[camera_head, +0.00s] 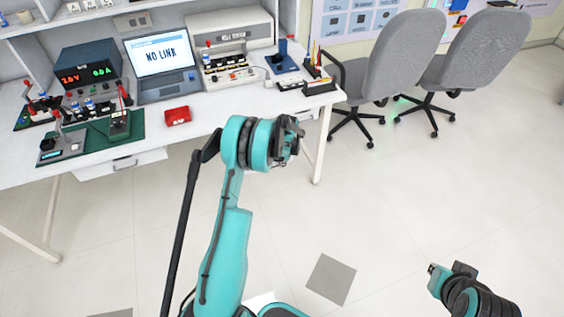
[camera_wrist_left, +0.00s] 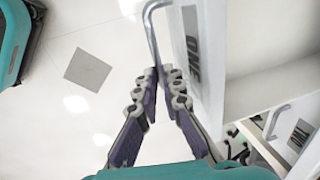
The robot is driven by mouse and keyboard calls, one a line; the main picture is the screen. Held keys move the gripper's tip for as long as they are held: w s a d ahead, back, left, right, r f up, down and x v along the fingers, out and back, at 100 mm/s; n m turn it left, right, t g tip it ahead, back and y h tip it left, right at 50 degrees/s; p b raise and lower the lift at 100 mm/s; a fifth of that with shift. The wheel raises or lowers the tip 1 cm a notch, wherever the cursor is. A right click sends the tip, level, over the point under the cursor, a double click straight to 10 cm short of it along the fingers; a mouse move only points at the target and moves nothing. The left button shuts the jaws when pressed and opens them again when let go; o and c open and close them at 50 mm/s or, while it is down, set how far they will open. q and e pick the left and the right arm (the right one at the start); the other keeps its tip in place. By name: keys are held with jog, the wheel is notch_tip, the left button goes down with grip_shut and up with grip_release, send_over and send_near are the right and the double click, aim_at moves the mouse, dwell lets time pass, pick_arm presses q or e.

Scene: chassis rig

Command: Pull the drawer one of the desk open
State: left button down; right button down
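The drawer one (camera_wrist_left: 203,85) shows in the left wrist view as a white front with a dark label and a metal bar handle (camera_wrist_left: 150,28). My left gripper (camera_wrist_left: 159,72) has its fingertips close together at the end of this handle, with the bar between them. In the head view my left gripper (camera_head: 292,135) is at the front edge of the white desk (camera_head: 215,112), and my arm hides most of drawer one there.
Another drawer (camera_head: 110,166) with a handle is under the desk's left part; a labelled drawer front (camera_wrist_left: 300,135) also shows in the wrist view. A laptop (camera_head: 162,60), instruments and a red box (camera_head: 178,116) stand on top. Grey chairs (camera_head: 395,65) are at right. The foreground floor is clear.

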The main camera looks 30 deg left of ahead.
pick_arm(q)
jog(key=shift+s+d, duration=0.1)
jog(key=s+d, duration=0.2)
jog(key=d, duration=0.1)
jog(key=shift+s, duration=0.3)
jog(key=c, duration=1.9)
grip_release()
jog(key=shift+r, duration=0.1)
jog(key=r, duration=0.4)
jog(key=s+d+r, duration=0.1)
jog(key=r, duration=0.6)
jog(key=shift+s+d+r, duration=0.25)
jog(key=shift+d+r, duration=0.05)
jog(key=shift+d, duration=0.05)
